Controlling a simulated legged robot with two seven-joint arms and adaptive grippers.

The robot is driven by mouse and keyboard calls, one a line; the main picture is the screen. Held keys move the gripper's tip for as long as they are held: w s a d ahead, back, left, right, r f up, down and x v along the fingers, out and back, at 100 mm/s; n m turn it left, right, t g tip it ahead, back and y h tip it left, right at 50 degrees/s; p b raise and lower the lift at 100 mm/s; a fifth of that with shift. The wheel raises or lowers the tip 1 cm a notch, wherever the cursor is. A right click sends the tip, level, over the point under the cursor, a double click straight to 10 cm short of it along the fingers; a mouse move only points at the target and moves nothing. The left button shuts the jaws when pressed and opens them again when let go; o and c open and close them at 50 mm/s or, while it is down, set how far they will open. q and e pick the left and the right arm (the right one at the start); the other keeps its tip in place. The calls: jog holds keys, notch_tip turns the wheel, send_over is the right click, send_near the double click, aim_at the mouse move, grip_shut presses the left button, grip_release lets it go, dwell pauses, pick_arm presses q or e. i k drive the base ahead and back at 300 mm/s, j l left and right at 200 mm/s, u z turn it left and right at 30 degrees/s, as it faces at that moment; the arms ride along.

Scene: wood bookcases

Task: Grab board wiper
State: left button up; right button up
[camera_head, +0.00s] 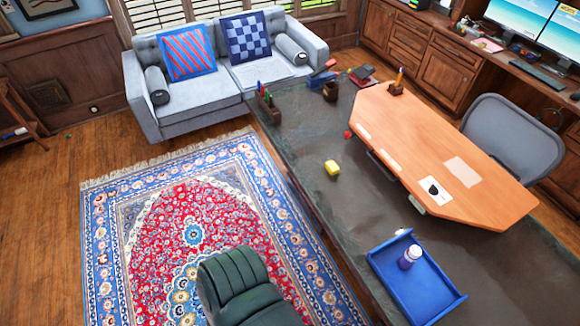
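A small yellow block (332,168) lies on the dark desk top (320,215), left of the middle of the desk. It may be the board wiper, but it is too small to be sure. A light grey piece (416,204) sits at the near edge of the orange wooden top, and I cannot tell what it is. Neither of my grippers is in view, and nothing touches the yellow block.
The orange wooden top (470,150) covers the right side. A green chair (240,285) stands left of the desk. Bare desk surrounds the yellow block.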

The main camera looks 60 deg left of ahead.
aim_at(332, 168)
jog(key=u, duration=1.5)
jog(key=i+j+z, duration=0.1)
jog(key=i+j, duration=0.15)
jog(key=i+j+z, duration=0.15)
jog(key=j, duration=0.25)
jog(key=i+j+z, duration=0.1)
jog(key=i+j, duration=0.2)
jog(key=i+j+z, duration=0.1)
jog(key=j, duration=0.35)
jog(key=i, duration=0.05)
